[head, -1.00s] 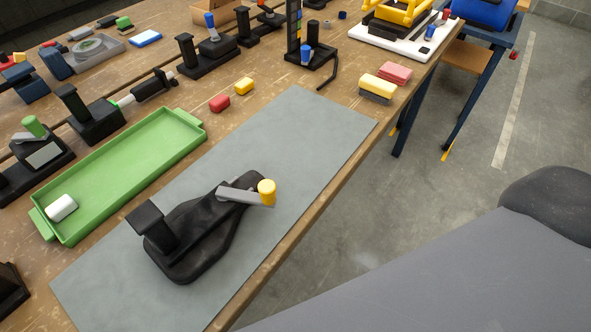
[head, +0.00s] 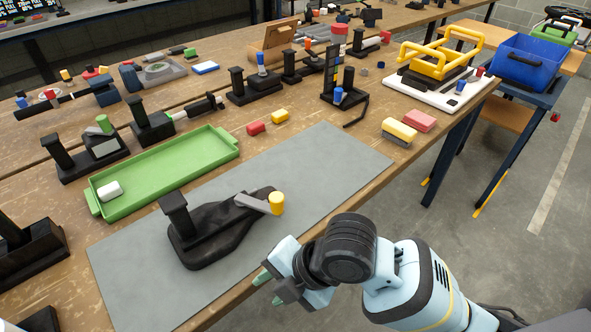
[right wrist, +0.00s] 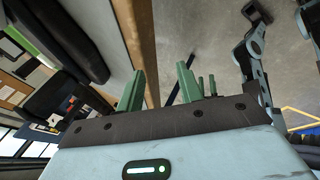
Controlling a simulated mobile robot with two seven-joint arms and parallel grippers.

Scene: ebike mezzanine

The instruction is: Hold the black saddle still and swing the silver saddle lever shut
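The black saddle (head: 210,240) lies on the grey mat (head: 130,285) on the workbench, with a black upright block (head: 177,212) at its left end. The silver saddle lever (head: 252,204) sits at its right end, sticking out to the right past the saddle's edge, with a yellow knob (head: 277,203) at its tip. My right gripper (head: 268,288) is at the bench's front edge, below and right of the saddle, apart from it and the knob. Its green fingers show spread and empty in the right wrist view (right wrist: 160,88). I do not make out my left gripper.
A green tray (head: 165,174) with a white piece (head: 109,190) lies behind the mat. Black fixtures (head: 152,120) line the back. The mat right of the knob is clear. Floor lies beyond the front edge.

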